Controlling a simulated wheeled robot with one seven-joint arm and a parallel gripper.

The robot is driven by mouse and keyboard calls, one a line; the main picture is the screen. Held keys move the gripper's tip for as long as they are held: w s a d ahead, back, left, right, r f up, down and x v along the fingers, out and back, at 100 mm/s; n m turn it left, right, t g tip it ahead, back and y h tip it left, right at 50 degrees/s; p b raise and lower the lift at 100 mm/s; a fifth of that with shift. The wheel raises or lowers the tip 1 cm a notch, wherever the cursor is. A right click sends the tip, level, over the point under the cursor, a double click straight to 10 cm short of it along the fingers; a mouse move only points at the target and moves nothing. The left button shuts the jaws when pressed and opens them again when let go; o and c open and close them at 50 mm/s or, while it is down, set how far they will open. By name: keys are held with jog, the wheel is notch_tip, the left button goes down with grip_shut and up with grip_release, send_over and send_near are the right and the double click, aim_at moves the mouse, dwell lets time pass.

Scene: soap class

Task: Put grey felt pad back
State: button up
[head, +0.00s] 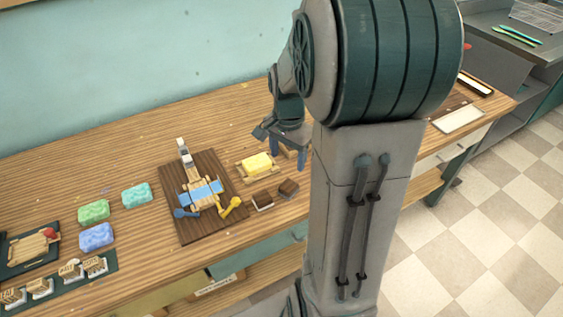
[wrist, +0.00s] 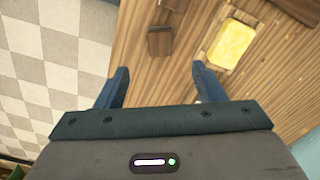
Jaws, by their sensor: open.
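My gripper (head: 284,146) hangs open and empty above the wooden table, behind and right of the yellow soap. In the wrist view its two blue fingers (wrist: 161,84) are spread apart with nothing between them. A dark brown block (wrist: 160,41) lies just ahead of the fingertips in the wrist view. In the head view two small brown blocks with pale sides, one left (head: 263,200) and one right (head: 289,188), sit near the front of the table. I cannot tell which thing, if any, is the grey felt pad.
Yellow soap (head: 257,163) rests in a wooden tray, also in the wrist view (wrist: 231,45). A dark board (head: 184,229) with a wooden rig stands left of it. Green (head: 93,211), teal (head: 137,195) and blue (head: 96,237) soaps lie farther left. My arm hides part of the table.

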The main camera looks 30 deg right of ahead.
jog(key=s+a+r+n+t, duration=0.3)
jog(key=s+a+r+n, duration=0.4)
jog(key=s+a+n, duration=0.4)
jog(key=shift+s+a+n, duration=0.25)
jog(key=shift+s+n, duration=0.35)
jog(key=shift+n, duration=0.3)
jog(key=shift+d, duration=0.1)
